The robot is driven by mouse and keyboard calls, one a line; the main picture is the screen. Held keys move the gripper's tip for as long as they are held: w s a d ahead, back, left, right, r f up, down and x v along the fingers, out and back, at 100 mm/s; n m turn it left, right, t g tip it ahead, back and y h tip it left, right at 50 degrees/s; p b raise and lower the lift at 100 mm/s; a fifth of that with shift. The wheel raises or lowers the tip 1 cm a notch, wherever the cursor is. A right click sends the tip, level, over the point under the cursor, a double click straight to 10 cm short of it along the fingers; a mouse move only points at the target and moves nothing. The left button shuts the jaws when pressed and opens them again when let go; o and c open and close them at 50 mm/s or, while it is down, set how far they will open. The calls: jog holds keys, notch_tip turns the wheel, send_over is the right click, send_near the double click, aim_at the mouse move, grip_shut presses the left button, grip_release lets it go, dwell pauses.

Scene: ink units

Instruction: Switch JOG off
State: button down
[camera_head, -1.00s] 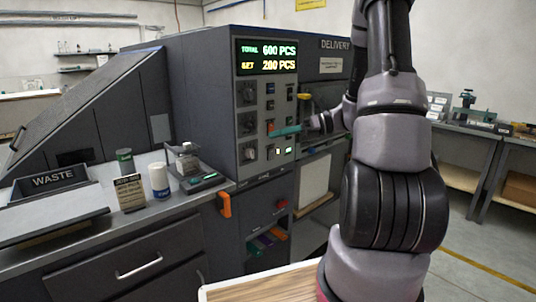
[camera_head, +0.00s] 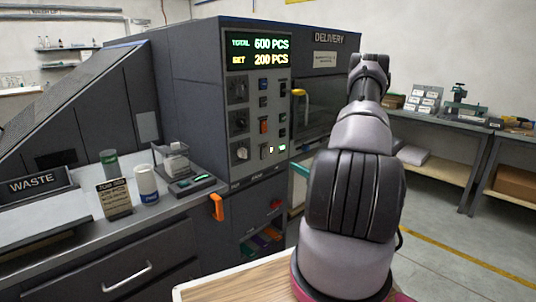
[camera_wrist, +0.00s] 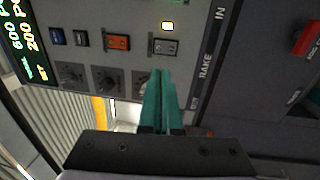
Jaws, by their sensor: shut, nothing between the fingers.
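The control panel (camera_head: 258,110) stands in the middle of the head view, with a lit display, knobs and small switches. In the wrist view the panel is turned on its side; a grey rocker switch (camera_wrist: 165,47) lies just beyond my fingertips, beside a lit lamp (camera_wrist: 167,26). Contact cannot be told. In the head view my arm hides most of the gripper.
An orange switch (camera_wrist: 117,42), a blue switch (camera_wrist: 57,36) and several knobs sit close by on the panel. A yellow handle (camera_head: 301,93) stands out right of the panel. The counter at left holds a blue-labelled white bottle (camera_head: 147,183) and a scale (camera_head: 190,181).

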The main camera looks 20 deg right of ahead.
aim_at(266, 149)
jog(key=x, duration=1.3)
jog(key=shift+w+a+r, duration=0.15)
jog(key=shift+w, duration=0.35)
jog(key=shift+w+a+r, duration=0.1)
jog(key=shift+w+r, duration=0.05)
jog(key=shift+w, duration=0.05)
jog(key=shift+s, duration=0.35)
jog(key=r+v, duration=0.3)
jog(key=v, duration=1)
jog(key=shift+s, duration=0.25)
jog(key=shift+d, duration=0.2)
